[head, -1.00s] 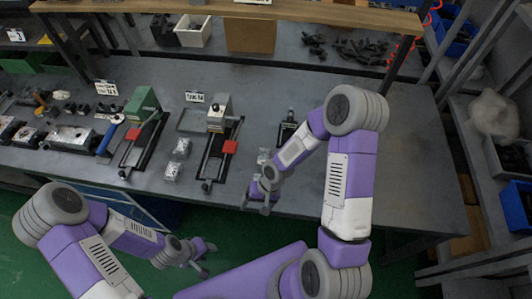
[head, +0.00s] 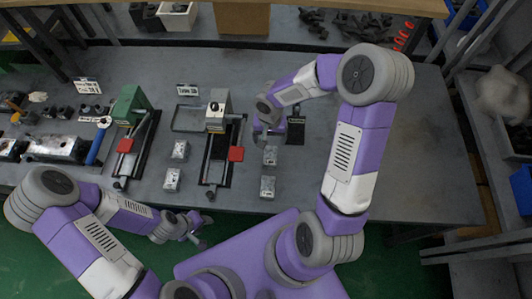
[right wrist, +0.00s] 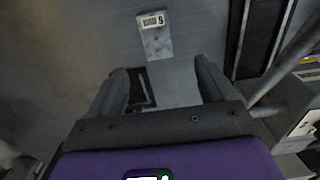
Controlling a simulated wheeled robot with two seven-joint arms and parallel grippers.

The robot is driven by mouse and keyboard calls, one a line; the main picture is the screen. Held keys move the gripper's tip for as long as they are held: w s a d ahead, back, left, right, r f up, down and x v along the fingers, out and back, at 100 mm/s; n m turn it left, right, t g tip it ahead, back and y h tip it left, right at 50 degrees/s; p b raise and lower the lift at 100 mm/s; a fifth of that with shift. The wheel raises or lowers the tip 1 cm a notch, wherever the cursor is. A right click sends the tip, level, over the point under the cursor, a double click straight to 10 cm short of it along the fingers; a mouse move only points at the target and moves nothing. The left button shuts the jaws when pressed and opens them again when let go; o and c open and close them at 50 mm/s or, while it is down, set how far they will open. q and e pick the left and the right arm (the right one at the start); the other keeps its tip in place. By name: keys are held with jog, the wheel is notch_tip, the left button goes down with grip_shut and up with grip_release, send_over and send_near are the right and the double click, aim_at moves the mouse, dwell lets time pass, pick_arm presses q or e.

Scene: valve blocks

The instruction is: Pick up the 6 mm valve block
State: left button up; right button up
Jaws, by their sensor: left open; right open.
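A small grey valve block (right wrist: 157,42) lies on the table, ahead of my right gripper in the right wrist view. Its white label looks like an upside-down "6" beside dark marks. In the head view this block (head: 271,156) appears to be the upper of two at the right of the rail fixture, with another block (head: 267,187) nearer the table edge. My right gripper (head: 268,133) is open and empty just beyond it; its fingers (right wrist: 162,82) show apart in the right wrist view. My left gripper (head: 198,230) is open and empty off the table's front edge.
Two more blocks (head: 180,150) (head: 172,180) lie left of the rail fixture with a red pad (head: 236,154). A green-topped fixture (head: 131,105) stands further left. A small black plate (head: 295,130) is right of my right gripper. Table right of my right arm is clear.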

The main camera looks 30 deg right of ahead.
jog(key=b, duration=0.3)
send_over(270, 155)
jog(key=w, duration=0.1)
notch_tip(270, 155, down, 5)
jog(key=shift+w+r, duration=0.15)
jog(key=shift+r, duration=0.05)
jog(key=f, duration=0.2)
jog(key=s+f+b, duration=0.1)
jog(key=f, duration=0.1)
jog(key=f+b, duration=0.1)
jog(key=f, duration=0.1)
jog(key=shift+s+f, duration=0.3)
jog(key=shift+f, duration=0.05)
jog(key=shift+w+f, duration=0.1)
jog(key=shift+f, duration=0.2)
jog(key=shift+c, duration=0.3)
jog(key=shift+r, duration=0.1)
jog(key=c, duration=1.3)
